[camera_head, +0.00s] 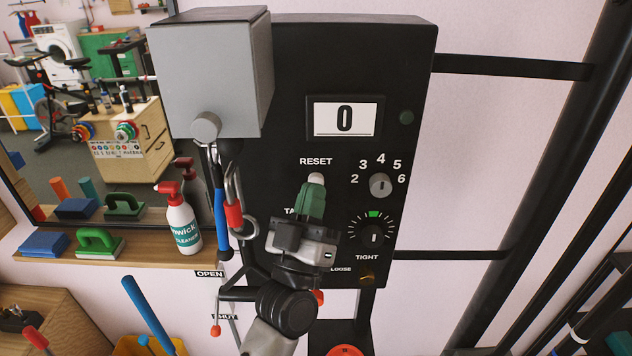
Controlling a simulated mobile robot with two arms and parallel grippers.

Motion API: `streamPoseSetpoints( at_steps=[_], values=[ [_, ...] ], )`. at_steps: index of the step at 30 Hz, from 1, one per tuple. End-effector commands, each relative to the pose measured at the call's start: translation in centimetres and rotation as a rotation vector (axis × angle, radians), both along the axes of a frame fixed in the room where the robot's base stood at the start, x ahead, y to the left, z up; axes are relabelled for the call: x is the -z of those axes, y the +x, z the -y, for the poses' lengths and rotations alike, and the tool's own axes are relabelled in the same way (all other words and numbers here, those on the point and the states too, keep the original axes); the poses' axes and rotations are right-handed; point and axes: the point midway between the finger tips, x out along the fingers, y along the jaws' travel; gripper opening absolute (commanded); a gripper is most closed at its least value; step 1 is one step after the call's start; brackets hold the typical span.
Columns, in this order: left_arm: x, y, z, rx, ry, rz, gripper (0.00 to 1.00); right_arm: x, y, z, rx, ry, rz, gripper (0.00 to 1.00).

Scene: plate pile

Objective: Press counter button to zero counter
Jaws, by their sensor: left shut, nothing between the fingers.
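A tall black control panel (285,60) stands upright in front of me. Its counter display (344,119) reads 0. Under the display is the label RESET, with a small pale button (316,178) below it. My left gripper (313,190) comes up from below, its green fingers shut and empty. The fingertips are at the button's lower edge and partly cover it. I cannot tell whether they touch or press it. My right gripper is not in view.
A selector knob (380,185) and a TIGHT/LOOSE dial (373,237) sit right of the gripper. A grey box (208,80) juts out at upper left, with a carabiner (233,200) hanging below.

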Motion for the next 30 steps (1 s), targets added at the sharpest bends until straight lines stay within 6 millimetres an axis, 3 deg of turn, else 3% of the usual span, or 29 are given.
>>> streamPoseSetpoints(
  at_steps=[15,30],
  values=[
    [-0.1,-5.0,0.0,0.0,0.0,-0.001,0.0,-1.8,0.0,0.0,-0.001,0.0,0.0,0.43],
    [0.0,-5.5,0.0,0.0,0.0,0.0,0.0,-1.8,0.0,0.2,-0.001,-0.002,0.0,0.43]
  ],
)
